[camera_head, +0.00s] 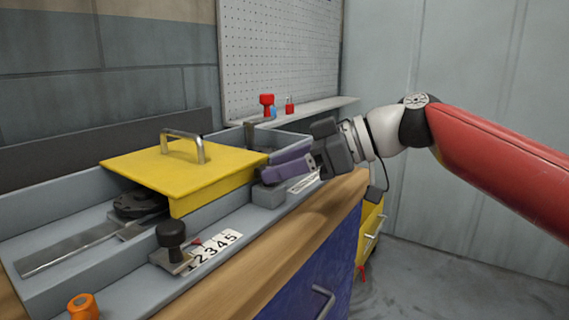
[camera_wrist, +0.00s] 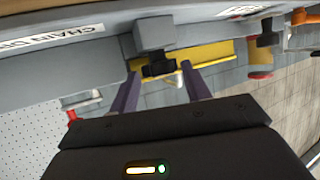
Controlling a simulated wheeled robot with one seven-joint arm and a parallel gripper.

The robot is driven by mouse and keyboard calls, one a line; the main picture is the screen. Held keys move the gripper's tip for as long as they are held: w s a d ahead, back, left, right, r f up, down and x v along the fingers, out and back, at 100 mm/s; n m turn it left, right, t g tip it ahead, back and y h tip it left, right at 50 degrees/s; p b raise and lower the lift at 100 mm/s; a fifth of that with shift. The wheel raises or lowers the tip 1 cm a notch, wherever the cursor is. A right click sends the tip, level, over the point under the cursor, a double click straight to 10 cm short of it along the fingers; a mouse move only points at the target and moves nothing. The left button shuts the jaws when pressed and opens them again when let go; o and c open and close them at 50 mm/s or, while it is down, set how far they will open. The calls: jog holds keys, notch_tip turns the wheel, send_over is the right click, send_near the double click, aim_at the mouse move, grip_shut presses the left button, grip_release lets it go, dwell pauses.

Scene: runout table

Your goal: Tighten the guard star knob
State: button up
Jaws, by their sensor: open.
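The yellow guard (camera_head: 190,178) with its metal handle (camera_head: 183,143) sits over the grey channel on the table. In the wrist view, a black knob (camera_wrist: 158,68) shows beside a grey block (camera_wrist: 153,33), in front of the yellow guard (camera_wrist: 205,56). It looks like the guard star knob. My gripper (camera_head: 268,172) is at the right end of the guard, above the grey block (camera_head: 268,196). In the wrist view, my gripper's purple fingers (camera_wrist: 162,75) are open, with the knob between their tips in the picture. I cannot tell whether they touch it.
Another black knob (camera_head: 171,236) stands on a slide by the number scale (camera_head: 215,248). An orange knob (camera_head: 83,306) is at the front left. Red items (camera_head: 267,103) stand on the ledge under the pegboard (camera_head: 280,50). A wooden edge (camera_head: 300,240) runs along the table front.

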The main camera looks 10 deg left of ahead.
jog(key=shift+c, duration=0.2)
jog(key=c, duration=0.7)
jog(key=shift+o, duration=0.2)
jog(key=shift+f, duration=0.1)
jog(key=shift+b, duration=0.6)
